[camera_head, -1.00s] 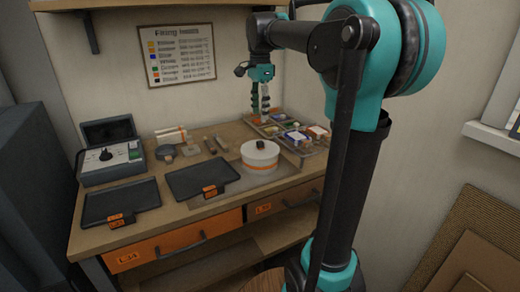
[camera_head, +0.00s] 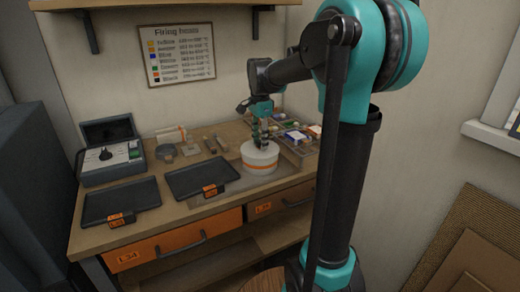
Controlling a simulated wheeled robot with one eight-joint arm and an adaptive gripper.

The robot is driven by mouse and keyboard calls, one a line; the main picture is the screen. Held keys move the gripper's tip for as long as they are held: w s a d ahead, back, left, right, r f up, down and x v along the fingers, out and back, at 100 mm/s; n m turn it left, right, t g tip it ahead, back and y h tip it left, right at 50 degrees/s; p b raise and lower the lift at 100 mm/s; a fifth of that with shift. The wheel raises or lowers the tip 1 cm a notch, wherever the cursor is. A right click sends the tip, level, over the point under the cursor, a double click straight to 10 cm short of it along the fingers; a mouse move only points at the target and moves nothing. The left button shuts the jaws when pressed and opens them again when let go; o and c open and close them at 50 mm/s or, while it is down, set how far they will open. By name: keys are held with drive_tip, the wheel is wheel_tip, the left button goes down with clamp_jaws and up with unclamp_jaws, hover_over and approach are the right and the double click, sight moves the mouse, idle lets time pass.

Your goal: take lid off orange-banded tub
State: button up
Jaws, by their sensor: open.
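The orange-banded tub (camera_head: 260,165) is a round white container with an orange stripe round its side. It stands upright on the workbench, right of the two dark trays. Its white lid (camera_head: 250,149) is on top. The dark knob seen earlier on the lid is now hidden behind my gripper. My gripper (camera_head: 263,147) points down over the middle of the lid, with its fingertips at or just above the knob. It is open; whether the fingers touch the knob cannot be told.
Two dark trays (camera_head: 120,207) (camera_head: 202,168) with orange labels lie left of the tub. A compartment tray (camera_head: 309,151) of colored jars sits right behind the tub. Orange drawers (camera_head: 175,247) are below the bench top.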

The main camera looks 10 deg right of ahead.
clamp_jaws()
idle(0.3)
drive_tip(key=shift+r, duration=0.15)
